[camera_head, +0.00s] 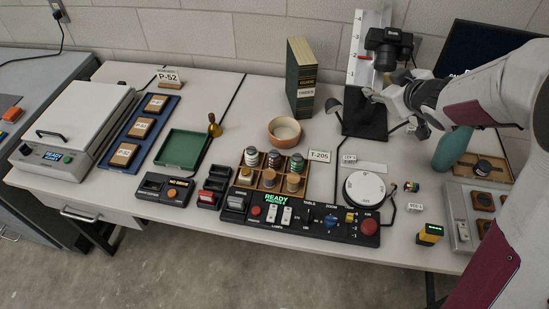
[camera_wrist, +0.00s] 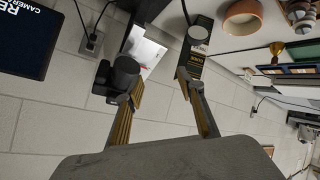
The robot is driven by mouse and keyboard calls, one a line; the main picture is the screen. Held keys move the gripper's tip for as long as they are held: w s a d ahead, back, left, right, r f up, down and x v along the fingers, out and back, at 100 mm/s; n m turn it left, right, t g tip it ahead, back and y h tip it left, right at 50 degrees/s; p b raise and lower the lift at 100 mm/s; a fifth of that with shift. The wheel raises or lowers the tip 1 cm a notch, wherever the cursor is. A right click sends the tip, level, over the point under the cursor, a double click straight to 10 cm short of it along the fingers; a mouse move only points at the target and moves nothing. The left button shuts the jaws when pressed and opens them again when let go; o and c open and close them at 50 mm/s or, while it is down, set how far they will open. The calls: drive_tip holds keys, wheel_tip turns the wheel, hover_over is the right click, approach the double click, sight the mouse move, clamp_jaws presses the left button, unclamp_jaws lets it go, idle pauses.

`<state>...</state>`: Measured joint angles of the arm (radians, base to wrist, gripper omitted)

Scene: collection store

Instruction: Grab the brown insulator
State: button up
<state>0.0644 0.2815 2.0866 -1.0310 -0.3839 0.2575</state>
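A wooden rack (camera_head: 258,187) stands mid-table in the head view. It holds several small ribbed insulators; a dark, pale-banded one (camera_head: 274,159) is in the back row between a grey-white one (camera_head: 251,157) and a greenish one (camera_head: 297,163). Tan round tops show in front. I cannot tell for sure which insulator is brown. In the wrist view my gripper (camera_wrist: 158,80) is open and empty.
A clay bowl (camera_head: 285,131) stands behind the rack and a tall book (camera_head: 300,78) behind that. A camera (camera_head: 388,47) on its stand is close to my gripper. A control panel (camera_head: 310,221) lies in front of the rack, a white round dial (camera_head: 365,189) to its right.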

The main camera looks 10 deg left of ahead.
drive_tip(key=w+a+f+n+g+y, duration=0.1)
drive_tip(key=a+f+n+y, duration=0.15)
drive_tip(key=a+f, duration=0.3)
drive_tip(key=n+g+y, duration=0.4)
drive_tip(key=g+y, duration=0.3)
drive_tip(key=g, duration=0.1)
approach(279, 155)
drive_tip(key=shift+s+d+r, duration=0.1)
drive_tip(key=shift+s+d, duration=0.1)
drive_tip(key=shift+s, duration=0.05)
drive_tip(key=shift+x, duration=3.45)
drive_tip(key=shift+a, duration=0.1)
drive_tip(key=shift+w+x, duration=0.2)
drive_tip(key=shift+x, duration=2.3)
